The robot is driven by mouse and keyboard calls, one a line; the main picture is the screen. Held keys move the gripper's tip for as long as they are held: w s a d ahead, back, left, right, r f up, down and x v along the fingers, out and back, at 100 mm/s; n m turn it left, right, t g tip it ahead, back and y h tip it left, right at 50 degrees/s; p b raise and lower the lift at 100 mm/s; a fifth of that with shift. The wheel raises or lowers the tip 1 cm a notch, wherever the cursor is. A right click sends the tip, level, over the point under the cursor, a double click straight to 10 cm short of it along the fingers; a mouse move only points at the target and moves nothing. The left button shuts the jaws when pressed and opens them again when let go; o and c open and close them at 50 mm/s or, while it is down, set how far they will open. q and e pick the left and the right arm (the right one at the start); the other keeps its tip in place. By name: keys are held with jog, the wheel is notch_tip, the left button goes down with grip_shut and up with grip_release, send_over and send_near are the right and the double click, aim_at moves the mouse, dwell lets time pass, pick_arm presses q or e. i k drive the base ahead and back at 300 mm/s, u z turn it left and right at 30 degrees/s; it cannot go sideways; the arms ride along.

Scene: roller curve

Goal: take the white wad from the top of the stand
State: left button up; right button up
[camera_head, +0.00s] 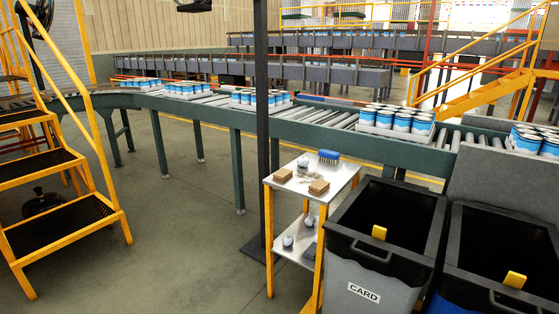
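The stand (340,180) is a small two-level table with a pale top and yellow legs, right of centre. On its top, a small whitish wad (303,161) lies near the back edge, left of a blue brush (329,156). Smaller pale bits (303,178) lie in the middle of the top; their shape is too small to tell. Two brown blocks lie on the top, one at the left (283,175) and one at the front (319,187). Grey-white lumps (287,242) lie on the lower shelf. Neither of my grippers is in view.
A black-lined bin marked CARD (365,280) stands close at the stand's right, with another bin (500,250) beyond. A roller conveyor (330,122) carries can trays. Yellow steps (60,205) stand left; floor between is clear.

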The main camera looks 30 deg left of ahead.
aim_at(303, 162)
jog(key=u, duration=1)
jog(key=i, duration=1.05)
jog(key=u, duration=0.7)
